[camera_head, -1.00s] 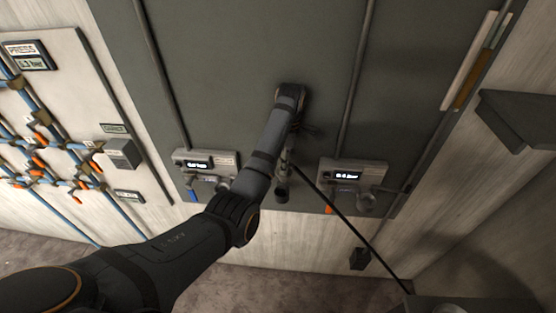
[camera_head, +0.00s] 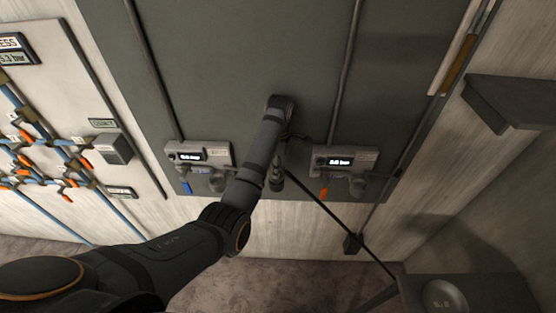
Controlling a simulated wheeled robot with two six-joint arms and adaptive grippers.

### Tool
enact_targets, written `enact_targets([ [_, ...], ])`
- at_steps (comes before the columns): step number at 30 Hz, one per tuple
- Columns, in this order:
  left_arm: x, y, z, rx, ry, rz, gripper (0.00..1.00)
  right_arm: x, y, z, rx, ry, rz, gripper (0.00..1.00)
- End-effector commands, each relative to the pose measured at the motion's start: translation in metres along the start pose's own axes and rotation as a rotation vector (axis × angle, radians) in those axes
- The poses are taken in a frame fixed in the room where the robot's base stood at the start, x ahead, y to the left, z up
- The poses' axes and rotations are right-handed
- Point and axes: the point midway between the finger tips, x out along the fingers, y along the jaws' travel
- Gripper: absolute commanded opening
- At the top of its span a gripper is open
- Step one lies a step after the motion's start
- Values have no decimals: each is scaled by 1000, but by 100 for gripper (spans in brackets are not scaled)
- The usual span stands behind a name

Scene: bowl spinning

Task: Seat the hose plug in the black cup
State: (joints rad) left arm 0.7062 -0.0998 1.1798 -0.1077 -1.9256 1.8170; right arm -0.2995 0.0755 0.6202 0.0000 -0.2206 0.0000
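My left arm reaches up across the picture from the lower left. Its gripper (camera_head: 286,147) is at the panel, partly hidden by my own forearm. The gripper appears shut on the grey hose plug (camera_head: 279,163), of which only a small part shows. The dark hose (camera_head: 325,208) runs from the plug down to the right. The black cup (camera_head: 277,184) is low on the panel, right below the plug. Plug and cup look very close or touching; I cannot tell whether the plug is inside the cup. My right gripper is not in view.
A left gauge unit (camera_head: 198,154) with a blue lever and a right gauge unit (camera_head: 345,158) with an orange lever flank the cup. A black block (camera_head: 353,243) sits on the lower wall by the hose. A dark ledge (camera_head: 490,292) is at lower right.

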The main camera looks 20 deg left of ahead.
Motion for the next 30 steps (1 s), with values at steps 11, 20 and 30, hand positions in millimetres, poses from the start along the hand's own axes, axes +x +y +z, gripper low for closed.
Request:
enact_targets([
  [11, 8, 1, -3, 5, -1, 0, 0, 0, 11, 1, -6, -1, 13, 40],
  [20, 9, 1, -3, 4, -1, 1, 0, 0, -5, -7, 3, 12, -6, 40],
  [30, 15, 0, -2, 4, 0, 0, 0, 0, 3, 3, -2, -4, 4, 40],
])
